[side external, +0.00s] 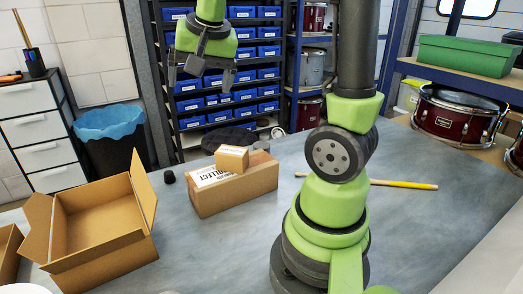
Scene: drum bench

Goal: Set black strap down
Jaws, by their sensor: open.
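My gripper (200,79) hangs in the upper middle of the side external view, high above the bench. Its fingers are spread apart and I see nothing between them. I cannot make out a black strap for certain. A dark, flat, rounded thing (226,138) lies on the bench behind the cardboard boxes and is partly hidden by them; I cannot tell whether it is the strap. A small black cylinder (169,177) stands on the bench left of the boxes, below and apart from my gripper.
A small carton (232,158) sits on a larger closed box (236,190) mid-bench. An open cardboard box (98,218) stands front left. A yellow-ended stick (403,184) lies behind my arm's base. Blue bins (250,92) fill a rack behind. The bench front centre (215,250) is clear.

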